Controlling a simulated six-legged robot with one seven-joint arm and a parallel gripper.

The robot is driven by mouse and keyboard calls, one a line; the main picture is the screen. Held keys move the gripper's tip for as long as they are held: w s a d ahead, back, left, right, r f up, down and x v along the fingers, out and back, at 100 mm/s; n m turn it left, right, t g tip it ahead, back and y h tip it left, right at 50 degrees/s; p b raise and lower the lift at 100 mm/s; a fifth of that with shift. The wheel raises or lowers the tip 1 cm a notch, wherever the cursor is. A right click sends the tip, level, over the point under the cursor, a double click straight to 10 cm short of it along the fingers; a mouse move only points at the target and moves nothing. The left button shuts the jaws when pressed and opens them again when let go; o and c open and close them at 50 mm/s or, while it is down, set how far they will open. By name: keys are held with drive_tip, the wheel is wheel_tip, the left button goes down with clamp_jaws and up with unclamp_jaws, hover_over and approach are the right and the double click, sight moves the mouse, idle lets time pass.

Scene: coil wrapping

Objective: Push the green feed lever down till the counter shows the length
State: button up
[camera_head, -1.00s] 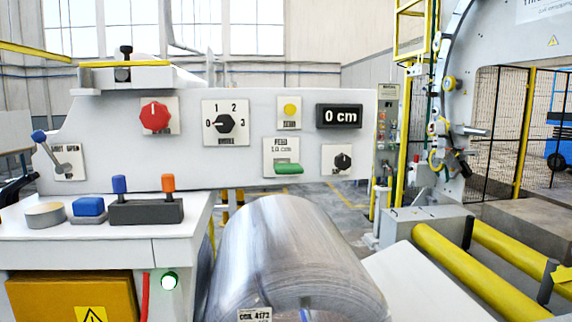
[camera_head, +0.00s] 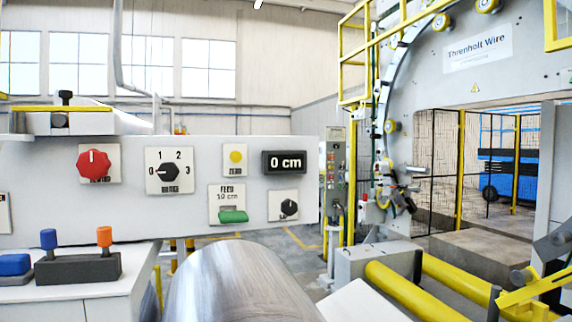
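The green feed lever (camera_head: 233,215) sits low on a white plate marked "FEED 10 cm" (camera_head: 227,196), on the right half of the grey control panel (camera_head: 70,218). The black counter (camera_head: 284,163) above and to its right reads "0 cm". My gripper is not in view, so nothing is seen touching the lever.
The panel also bears a red knob (camera_head: 94,165), a black 0-to-3 dial (camera_head: 169,171), a yellow zero button (camera_head: 236,157) and a small black knob (camera_head: 289,208). A shiny metal coil (camera_head: 240,285) lies below. Yellow rollers (camera_head: 415,292) and a large ring machine (camera_head: 470,70) stand right.

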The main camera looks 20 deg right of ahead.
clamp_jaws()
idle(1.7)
